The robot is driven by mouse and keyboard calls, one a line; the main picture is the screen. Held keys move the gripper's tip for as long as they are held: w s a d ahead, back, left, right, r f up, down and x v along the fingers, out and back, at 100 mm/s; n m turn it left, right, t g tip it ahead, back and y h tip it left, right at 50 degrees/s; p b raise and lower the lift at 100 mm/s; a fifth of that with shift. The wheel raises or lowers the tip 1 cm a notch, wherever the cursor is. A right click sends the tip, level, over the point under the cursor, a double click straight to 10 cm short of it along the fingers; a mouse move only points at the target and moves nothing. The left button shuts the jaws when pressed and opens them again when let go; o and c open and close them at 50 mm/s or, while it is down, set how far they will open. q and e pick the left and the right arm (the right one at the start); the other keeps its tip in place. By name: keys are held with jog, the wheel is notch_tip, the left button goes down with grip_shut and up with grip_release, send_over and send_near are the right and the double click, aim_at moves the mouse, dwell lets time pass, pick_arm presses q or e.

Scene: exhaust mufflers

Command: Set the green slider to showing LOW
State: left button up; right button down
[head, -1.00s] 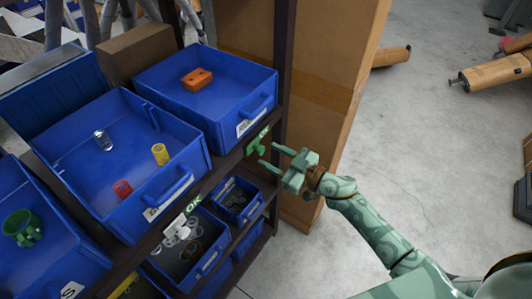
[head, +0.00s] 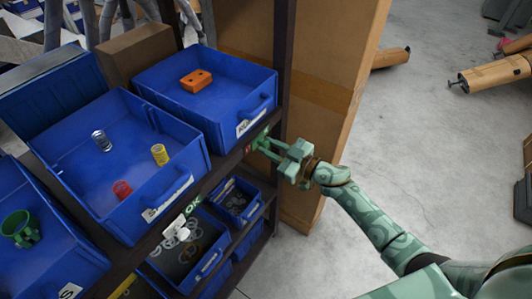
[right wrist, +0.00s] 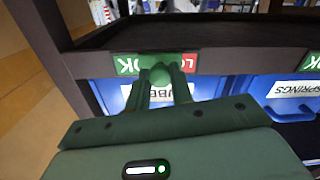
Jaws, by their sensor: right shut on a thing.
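The green slider (right wrist: 160,75) sits on the dark shelf edge beneath a blue bin. My right gripper (head: 262,143) reaches it from the right and is shut on its knob, which shows between the two fingers in the right wrist view. Beside the knob, a green OK field (right wrist: 125,65) shows on one side and part of a red field (right wrist: 190,62) with the letters LO on the other. In the head view the fingers partly hide the slider and its label. My left gripper is out of view.
A white slider (head: 182,234) with its own green OK label stands further left along the shelf edge. Blue bins (head: 262,100) fill the shelf above and below. A tall cardboard box (head: 325,95) stands behind the gripper.

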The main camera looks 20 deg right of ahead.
aim_at(265, 132)
jog(key=w+d, duration=0.2)
jog(key=d, duration=0.1)
jog(key=shift+w+d, duration=0.15)
jog(key=shift+w, duration=0.1)
jog(key=c, duration=1.2)
grip_release()
jog(key=shift+d, duration=0.1)
